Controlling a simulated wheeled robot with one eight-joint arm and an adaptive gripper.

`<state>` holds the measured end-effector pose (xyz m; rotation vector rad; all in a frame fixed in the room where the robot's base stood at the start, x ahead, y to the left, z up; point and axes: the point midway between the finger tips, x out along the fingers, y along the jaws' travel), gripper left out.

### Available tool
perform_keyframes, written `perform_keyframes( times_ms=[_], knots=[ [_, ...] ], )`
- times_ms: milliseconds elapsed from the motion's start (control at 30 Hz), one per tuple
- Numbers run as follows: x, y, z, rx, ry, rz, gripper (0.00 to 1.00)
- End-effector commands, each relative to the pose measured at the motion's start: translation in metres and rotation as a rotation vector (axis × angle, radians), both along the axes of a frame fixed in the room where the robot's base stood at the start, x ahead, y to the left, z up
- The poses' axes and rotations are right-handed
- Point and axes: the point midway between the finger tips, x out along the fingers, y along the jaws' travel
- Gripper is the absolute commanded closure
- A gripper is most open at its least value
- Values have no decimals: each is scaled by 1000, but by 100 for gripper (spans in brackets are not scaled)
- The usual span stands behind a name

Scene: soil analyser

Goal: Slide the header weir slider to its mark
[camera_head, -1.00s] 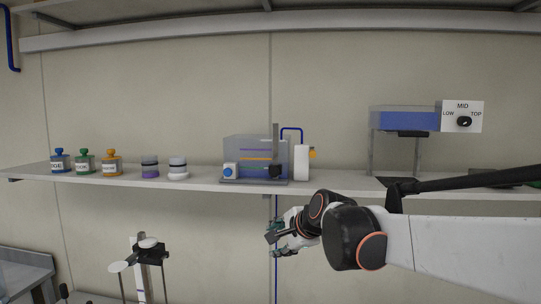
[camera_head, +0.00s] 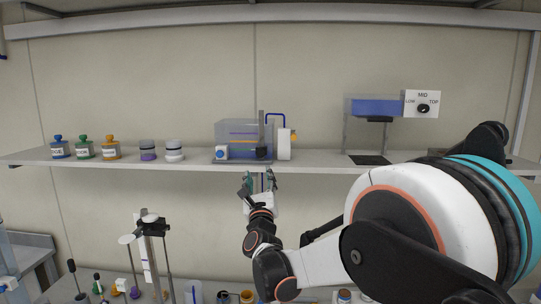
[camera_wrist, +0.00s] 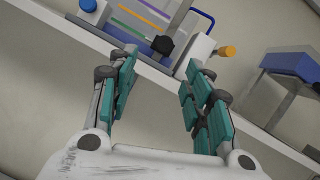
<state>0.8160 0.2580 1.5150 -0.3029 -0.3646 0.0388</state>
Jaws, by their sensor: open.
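A clear tank (camera_head: 232,134) with coloured lines stands on the shelf. At its front right is an upright grey rail (camera_head: 261,127) with a black block (camera_head: 262,152) low on it, which looks like the weir slider. In the wrist view the black block (camera_wrist: 162,45) shows beyond my fingers, near the rail's lower part. No mark can be singled out among the coloured lines. My gripper (camera_head: 258,182) is just below the shelf, under the block, pointing up. Its teal fingers are apart with nothing between them in the wrist view (camera_wrist: 157,88).
The shelf edge (camera_head: 310,165) runs above my gripper. A raised blue tank (camera_head: 375,107) with a LOW-MID-TOP dial (camera_head: 423,107) is farther right. Bottles (camera_head: 84,148) stand left.

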Motion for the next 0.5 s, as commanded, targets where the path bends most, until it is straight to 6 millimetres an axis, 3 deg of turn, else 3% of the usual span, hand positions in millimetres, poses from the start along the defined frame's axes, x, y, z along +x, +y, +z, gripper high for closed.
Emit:
perform_keyframes(
  times_ms=[233,500],
  knots=[
    [11,0,6,47,-24,-11,54],
    [57,3,24,44,-23,-12,54]
  ],
)
